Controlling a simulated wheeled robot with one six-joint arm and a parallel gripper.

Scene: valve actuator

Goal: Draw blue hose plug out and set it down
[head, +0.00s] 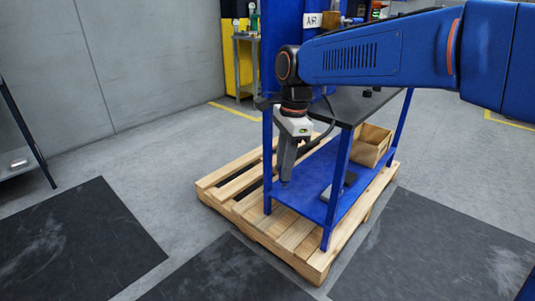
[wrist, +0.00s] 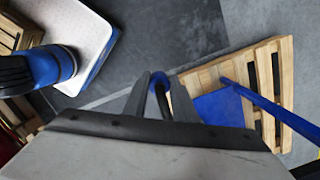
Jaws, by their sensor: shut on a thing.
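My gripper (head: 285,178) points down beside the near left side of the blue workbench (head: 337,185), with its fingertips about level with the lower shelf. In the wrist view my gripper (wrist: 162,88) has its two grey fingers close around a blue, rounded piece, which I take for the blue hose plug (wrist: 158,77). A dark curved part shows between the fingers just below the blue. The plug is too small to make out in the head view. I cannot tell whether it touches anything besides the fingers.
The workbench has a dark top (head: 349,104) and stands on a wooden pallet (head: 243,205). Dark mats (head: 75,240) lie on the open grey floor around.

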